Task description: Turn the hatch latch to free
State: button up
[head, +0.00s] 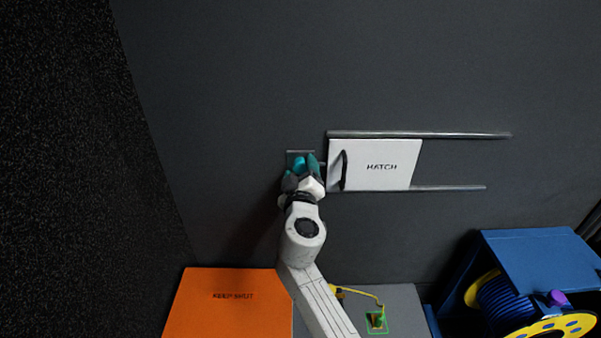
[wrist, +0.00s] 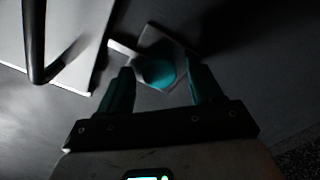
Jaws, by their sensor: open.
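The hatch (head: 378,165) is a white sliding panel marked HATCH, with a dark upright handle (head: 343,170) near its left edge. The latch plate (head: 291,155) is on the wall just left of it. In the wrist view the latch shows as a round teal knob (wrist: 158,72) on a grey plate (wrist: 178,45), with a pale bar (wrist: 123,48) reaching toward the hatch edge. My gripper (head: 306,167) is at the latch and partly hides it. Its teal fingers (wrist: 160,82) are open, one on each side of the knob; I cannot tell whether they touch it.
Two grey rails (head: 450,134) run above and below the hatch, with bare wall to its right. Below are an orange box (head: 230,305) with a printed label, a yellow cable (head: 365,293) on a grey surface, and a blue stand (head: 540,256) with a yellow cable reel (head: 560,328).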

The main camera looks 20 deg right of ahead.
jog(key=shift+c, duration=0.4)
jog(key=c, duration=1)
jog(key=shift+n, duration=0.4)
jog(key=n, duration=0.3)
jog(key=shift+n, duration=0.4)
jog(key=n+p, duration=0.1)
jog(key=n, duration=0.3)
jog(key=shift+n, duration=0.3)
jog(key=n+p, duration=0.1)
jog(key=n, duration=0.3)
jog(key=n+p, duration=0.1)
jog(key=n, duration=0.1)
jog(key=n+p, duration=0.1)
jog(key=n, duration=0.1)
jog(key=shift+f+n, duration=0.2)
jog(key=shift+n, duration=0.4)
